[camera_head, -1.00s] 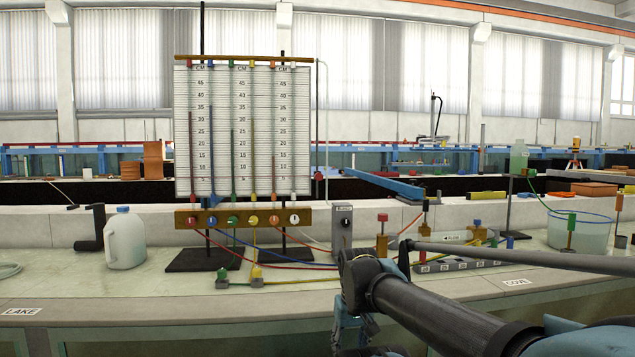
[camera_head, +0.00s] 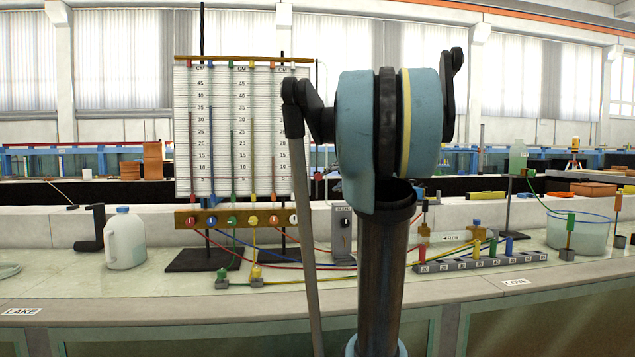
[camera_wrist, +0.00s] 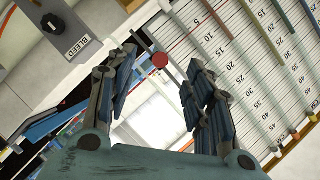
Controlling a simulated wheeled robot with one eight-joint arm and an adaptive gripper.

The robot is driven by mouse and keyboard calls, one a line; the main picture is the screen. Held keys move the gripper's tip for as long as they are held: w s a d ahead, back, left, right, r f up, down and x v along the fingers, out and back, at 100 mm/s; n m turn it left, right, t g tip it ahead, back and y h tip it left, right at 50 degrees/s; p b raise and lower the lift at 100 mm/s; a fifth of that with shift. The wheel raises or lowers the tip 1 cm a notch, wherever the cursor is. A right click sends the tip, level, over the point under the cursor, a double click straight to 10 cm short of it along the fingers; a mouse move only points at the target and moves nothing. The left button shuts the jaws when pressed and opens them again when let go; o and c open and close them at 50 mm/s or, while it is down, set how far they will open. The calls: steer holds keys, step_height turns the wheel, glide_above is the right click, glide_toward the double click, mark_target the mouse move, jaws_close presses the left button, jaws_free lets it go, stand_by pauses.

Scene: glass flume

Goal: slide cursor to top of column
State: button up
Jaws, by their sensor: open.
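I see no contact. The head view does not show my gripper clearly.
The box labelled BLEED (camera_head: 341,228) stands right of the board's foot; it is at upper left in the wrist view. Coloured hoses cross the bench. A white jug (camera_head: 125,240) stands left, a numbered block (camera_head: 480,258) and a clear tub (camera_head: 590,235) right.

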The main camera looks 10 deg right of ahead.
mark_target(320, 177)
steer(key=shift+m+t, duration=0.4)
steer(key=x, duration=0.6)
steer(key=w+d+r+x, duration=0.1)
steer(key=x, duration=0.5)
steer(key=d+r+x, duration=0.1)
steer(key=x, duration=0.5)
steer(key=shift+w+d, duration=0.2)
steer(key=shift+d, duration=0.05)
jaws_close()
step_height(320, 177, up, 30)
